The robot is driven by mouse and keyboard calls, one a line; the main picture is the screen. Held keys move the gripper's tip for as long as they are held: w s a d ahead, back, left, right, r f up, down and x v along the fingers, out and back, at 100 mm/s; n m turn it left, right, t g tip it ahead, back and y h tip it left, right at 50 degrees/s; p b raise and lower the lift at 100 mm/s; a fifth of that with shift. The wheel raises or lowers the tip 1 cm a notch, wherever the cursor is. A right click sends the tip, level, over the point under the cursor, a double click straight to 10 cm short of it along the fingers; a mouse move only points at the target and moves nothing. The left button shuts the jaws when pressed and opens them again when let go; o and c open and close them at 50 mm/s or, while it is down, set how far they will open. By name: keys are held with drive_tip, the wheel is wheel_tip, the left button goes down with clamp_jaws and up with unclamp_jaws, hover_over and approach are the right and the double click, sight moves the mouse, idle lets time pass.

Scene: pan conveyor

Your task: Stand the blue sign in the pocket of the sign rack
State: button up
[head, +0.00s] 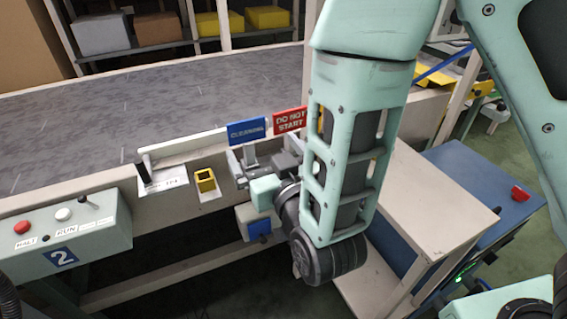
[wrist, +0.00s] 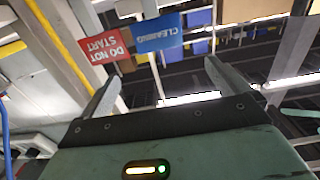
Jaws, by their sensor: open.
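The blue sign (head: 246,132), lettered CLEANING, is upright at the conveyor's near side, just left of the red DO NOT START sign (head: 290,120). Its pale stem runs down between the fingers of my gripper (head: 258,164). In the wrist view the blue sign (wrist: 158,34) shows beyond the open fingertips (wrist: 160,80), with its stem in the gap. The fingers are apart and I see no grip on it. The stem's foot is hidden behind my gripper, so I cannot tell what it stands in. No rack pocket is clearly visible there.
A yellow square holder (head: 205,180) is on the conveyor's side, right of a black handle (head: 143,170). A control box (head: 65,235) with buttons is at left. A pale table (head: 430,195) and a blue cabinet (head: 480,190) stand at right. The conveyor belt (head: 150,95) is bare.

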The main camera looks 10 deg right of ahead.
drive_tip(key=p+v, duration=0.7)
drive_tip(key=p, duration=0.2)
drive_tip(key=shift+s, duration=0.2)
drive_tip(key=shift+r, duration=0.1)
idle(0.4)
drive_tip(key=s+a+r+g+p, duration=0.1)
drive_tip(key=s+a+r+g, duration=0.25)
drive_tip(key=g, duration=0.95)
drive_tip(key=s+d+r+n+g+h, duration=0.4)
drive_tip(key=s+d+r, duration=0.4)
drive_tip(key=d, duration=0.4)
drive_tip(key=shift+s, duration=0.45)
